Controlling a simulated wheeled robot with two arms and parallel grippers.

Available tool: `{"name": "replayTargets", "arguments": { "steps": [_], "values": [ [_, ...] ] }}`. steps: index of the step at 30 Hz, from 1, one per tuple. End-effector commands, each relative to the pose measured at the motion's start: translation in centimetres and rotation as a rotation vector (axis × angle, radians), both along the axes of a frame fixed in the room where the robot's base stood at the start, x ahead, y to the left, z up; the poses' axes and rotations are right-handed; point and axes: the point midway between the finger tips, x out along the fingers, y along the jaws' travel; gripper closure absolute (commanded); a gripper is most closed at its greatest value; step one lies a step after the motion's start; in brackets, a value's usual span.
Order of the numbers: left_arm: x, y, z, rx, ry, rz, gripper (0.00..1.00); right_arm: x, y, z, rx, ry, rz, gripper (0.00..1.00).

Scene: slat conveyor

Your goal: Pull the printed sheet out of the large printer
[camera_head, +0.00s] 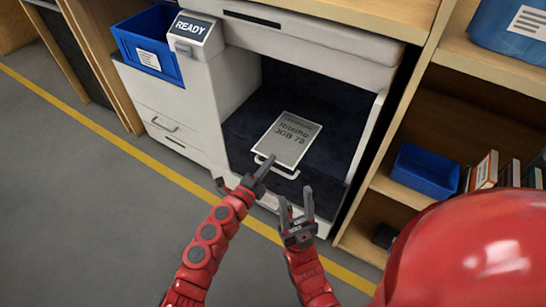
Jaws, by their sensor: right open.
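The printed sheet (288,140) is a pale grey page with dark lettering. It lies flat in the dark open bay of the large printer (225,85), above a light wire-like lip (285,172). My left gripper (268,164) reaches over the bay's front edge, its tip in line with the sheet's near edge. I cannot tell if it touches the sheet, or how its fingers stand, as they are seen nearly edge-on. My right gripper (296,203) is open and empty, its fingers pointing up in front of the printer, lower and to the right of the left one.
A "READY" panel (191,29) and a blue bin (147,45) sit at the printer's upper left. Wooden shelves at right hold a blue bin (424,172) and books (484,172). The grey floor (75,190) at left is clear, crossed by a yellow line (140,140).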

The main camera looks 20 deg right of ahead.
Motion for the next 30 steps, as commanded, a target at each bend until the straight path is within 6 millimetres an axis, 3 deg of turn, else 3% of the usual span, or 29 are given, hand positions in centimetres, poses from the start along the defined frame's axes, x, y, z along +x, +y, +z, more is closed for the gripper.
{"name": "replayTargets", "arguments": {
  "steps": [30],
  "values": [
    [-5.5,7.2,0.0,0.001,0.0,0.002,1.0,0.0,0.0,1.1,0.0,0.0,0.0,0.5]
  ]
}}
